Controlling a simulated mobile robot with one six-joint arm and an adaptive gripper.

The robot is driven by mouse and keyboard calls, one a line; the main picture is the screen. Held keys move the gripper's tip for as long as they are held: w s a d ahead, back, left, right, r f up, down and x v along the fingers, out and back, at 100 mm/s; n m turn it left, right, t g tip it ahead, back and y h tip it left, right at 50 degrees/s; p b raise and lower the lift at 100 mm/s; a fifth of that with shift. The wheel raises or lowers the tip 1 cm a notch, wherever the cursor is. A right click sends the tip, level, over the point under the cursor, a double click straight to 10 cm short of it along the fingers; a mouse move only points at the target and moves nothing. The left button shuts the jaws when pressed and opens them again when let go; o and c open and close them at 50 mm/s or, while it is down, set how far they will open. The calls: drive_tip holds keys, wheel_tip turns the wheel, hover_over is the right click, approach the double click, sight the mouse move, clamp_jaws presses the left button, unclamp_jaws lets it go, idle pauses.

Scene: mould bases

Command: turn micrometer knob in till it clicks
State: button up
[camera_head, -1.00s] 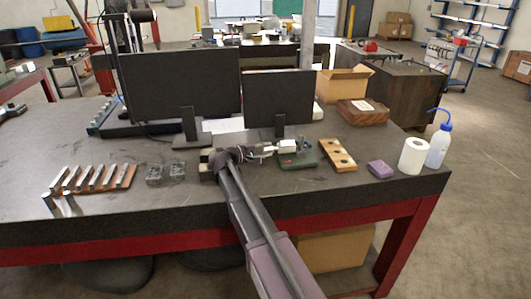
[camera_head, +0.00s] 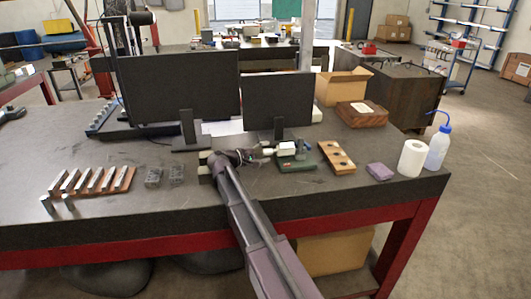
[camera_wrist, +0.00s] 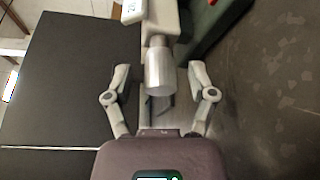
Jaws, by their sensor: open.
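The micrometer stands in its green stand (camera_head: 297,160) on the dark workbench, right of my arm's end. In the wrist view the micrometer's silver knob (camera_wrist: 159,74) points toward my gripper, with the pale micrometer body (camera_wrist: 160,20) behind it. My gripper (camera_wrist: 159,82) is open, its two fingers apart on the left and right of the knob, with gaps on both sides. In the head view my gripper (camera_head: 266,152) is small and points right at the micrometer; its fingertips are hard to make out there.
Two monitors (camera_head: 180,85) stand behind my arm. A wooden block with holes (camera_head: 337,158), a purple cloth (camera_head: 381,171), a paper roll (camera_head: 412,158) and a wash bottle (camera_head: 438,148) are to the right. Metal blocks on a wooden rack (camera_head: 95,181) lie left.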

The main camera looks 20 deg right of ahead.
drive_tip(key=a+r+n+p, duration=0.1)
drive_tip(key=a, duration=0.3)
drive_tip(key=s+a+r+n+p, duration=0.1)
drive_tip(key=a+p, duration=0.1)
drive_tip(key=a, duration=0.2)
drive_tip(key=s+a+r+n+g+y+p, duration=0.1)
drive_tip(key=a+p, duration=0.1)
drive_tip(key=a, duration=0.2)
drive_tip(key=shift+s+r, duration=0.1)
drive_tip(key=shift+r, duration=0.1)
drive_tip(key=shift+s+a, duration=0.15)
drive_tip(key=shift+a, duration=0.3)
drive_tip(key=shift+d+f, duration=0.15)
drive_tip(key=b+x, duration=0.3)
drive_tip(key=x, duration=1)
drive_tip(key=shift+d+f, duration=0.1)
drive_tip(key=shift+d, duration=0.15)
clamp_jaws()
